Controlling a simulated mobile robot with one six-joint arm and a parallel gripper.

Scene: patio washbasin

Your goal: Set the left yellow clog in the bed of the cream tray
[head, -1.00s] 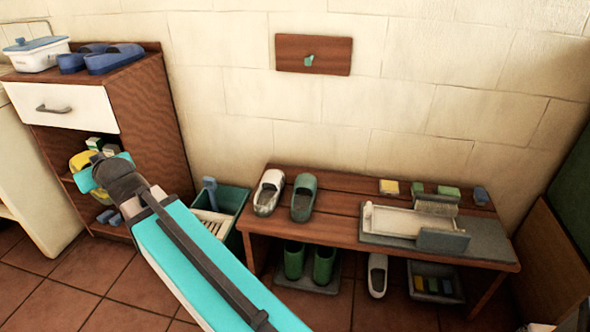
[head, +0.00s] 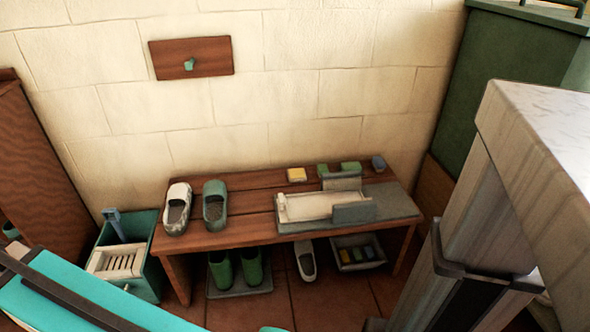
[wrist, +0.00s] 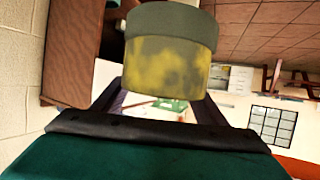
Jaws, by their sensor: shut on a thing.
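In the wrist view my gripper (wrist: 158,102) is shut on the yellow clog (wrist: 166,66). The clog shows blotchy yellow with a grey-green band along its upper part, and it hides much of the fingers. It is held up in the air, clear of any surface. The head view does not show the clog or the gripper. The cream tray (head: 308,207) lies on the bench's right half. Its bed looks empty, with a grey upright block at its back and another at its front right.
The wooden bench (head: 250,232) also carries a white clog (head: 176,209), a green clog (head: 215,205) and several small blocks along the back. Green boots (head: 235,269) and a white shoe stand below. A green bin (head: 145,250) is at left; a marble-topped stand (head: 530,150) is at right.

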